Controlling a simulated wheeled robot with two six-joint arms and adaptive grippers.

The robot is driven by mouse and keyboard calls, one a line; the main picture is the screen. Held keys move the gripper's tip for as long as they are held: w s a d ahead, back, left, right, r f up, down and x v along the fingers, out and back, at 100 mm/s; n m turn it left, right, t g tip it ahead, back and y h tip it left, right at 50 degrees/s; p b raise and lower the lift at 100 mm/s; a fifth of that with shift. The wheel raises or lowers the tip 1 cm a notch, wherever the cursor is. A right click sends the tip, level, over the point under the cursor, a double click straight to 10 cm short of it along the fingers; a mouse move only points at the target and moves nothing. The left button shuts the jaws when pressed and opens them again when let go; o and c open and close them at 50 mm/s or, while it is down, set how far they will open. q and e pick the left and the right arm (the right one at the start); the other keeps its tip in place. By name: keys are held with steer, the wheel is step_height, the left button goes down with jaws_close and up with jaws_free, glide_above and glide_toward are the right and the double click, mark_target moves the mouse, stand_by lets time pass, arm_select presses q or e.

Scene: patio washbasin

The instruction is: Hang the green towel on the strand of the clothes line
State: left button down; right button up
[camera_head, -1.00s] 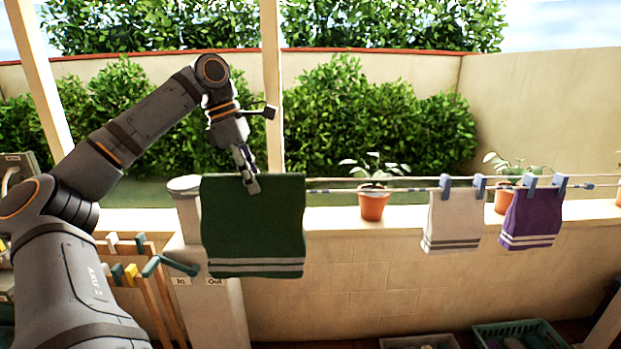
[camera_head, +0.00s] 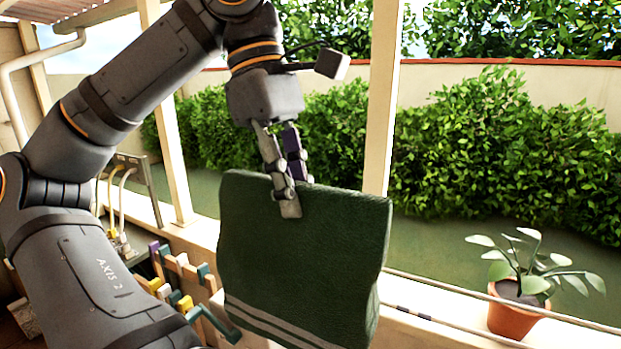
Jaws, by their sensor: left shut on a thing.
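The green towel (camera_head: 305,265) hangs down from my left gripper (camera_head: 290,200), with two pale stripes near its lower edge. The gripper is shut on the towel's top edge, near its middle. The clothes line (camera_head: 470,327) shows at the lower right as thin strands running left toward the towel. The towel overlaps the line's left end in the picture, so I cannot tell whether they touch. My right gripper is not in view.
A potted plant (camera_head: 512,310) stands on the wall ledge at the right, close to the line. A wooden post (camera_head: 382,110) rises behind the towel. A rack with coloured pegs (camera_head: 180,275) is at the lower left, below my arm.

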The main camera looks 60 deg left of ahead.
arm_select(q)
steer(key=shift+s+d+r, duration=0.15)
steer(key=shift+s, duration=0.2)
steer(key=shift+s+d+r, duration=0.1)
steer(key=shift+s, duration=0.3)
steer(key=w+a+p, duration=0.2)
steer(key=w+a, duration=0.1)
steer(key=w, duration=0.2)
steer(key=w+a+f+p, duration=0.1)
steer(key=w+a+p, duration=0.1)
steer(key=w, duration=0.4)
steer(key=shift+w+a, duration=0.15)
steer(key=shift+a, duration=0.75)
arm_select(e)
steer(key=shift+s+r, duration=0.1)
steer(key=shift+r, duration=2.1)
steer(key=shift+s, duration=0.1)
